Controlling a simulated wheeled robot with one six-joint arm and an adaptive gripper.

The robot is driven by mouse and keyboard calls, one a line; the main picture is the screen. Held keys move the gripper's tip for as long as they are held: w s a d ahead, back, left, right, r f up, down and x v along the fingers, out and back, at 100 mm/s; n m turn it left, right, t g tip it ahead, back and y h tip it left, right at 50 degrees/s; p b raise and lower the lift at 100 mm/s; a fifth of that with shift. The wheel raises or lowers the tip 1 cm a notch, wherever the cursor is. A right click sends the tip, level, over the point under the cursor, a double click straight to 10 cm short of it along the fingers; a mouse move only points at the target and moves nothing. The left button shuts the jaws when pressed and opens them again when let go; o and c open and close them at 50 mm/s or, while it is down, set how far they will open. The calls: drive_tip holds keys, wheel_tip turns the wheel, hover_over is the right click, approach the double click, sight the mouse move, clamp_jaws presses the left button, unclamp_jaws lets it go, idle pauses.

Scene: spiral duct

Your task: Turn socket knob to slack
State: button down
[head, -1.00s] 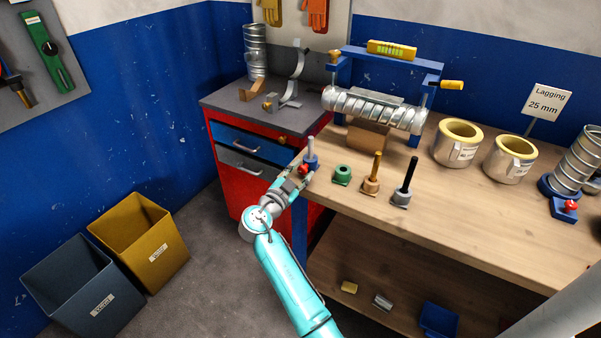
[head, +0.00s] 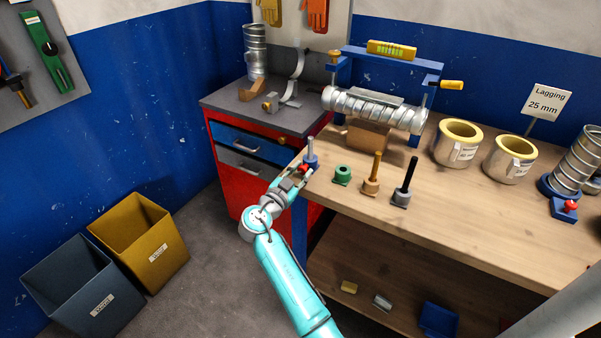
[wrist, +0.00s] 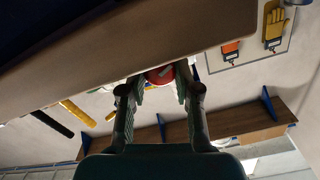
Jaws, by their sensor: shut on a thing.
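The red knob (head: 304,169) sits at the front of a blue socket (head: 311,160) at the left end of the bench, with a grey pin (head: 310,146) standing upright in it. My gripper (head: 299,174) is at the knob, reaching in from the bench's front left. In the wrist view my gripper (wrist: 158,88) is shut on the red knob (wrist: 160,76), one finger on each side. The fingers hide part of the knob, and I cannot read any slack mark on it.
A green socket (head: 342,174), a tan socket with a brown pin (head: 374,171) and a grey socket with a black pin (head: 405,184) stand to the right. A clamp frame with a spiral duct (head: 374,108) stands behind. The bench front is clear.

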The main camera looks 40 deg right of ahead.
drive_tip(key=n, duration=0.5)
drive_tip(key=shift+w+n, duration=0.1)
drive_tip(key=shift+n, duration=0.2)
drive_tip(key=n, duration=0.4)
drive_tip(key=shift+a+n, duration=0.1)
drive_tip(key=shift+n, duration=0.2)
drive_tip(key=c, duration=1.1)
unclamp_jaws()
drive_tip(key=v, duration=1.2)
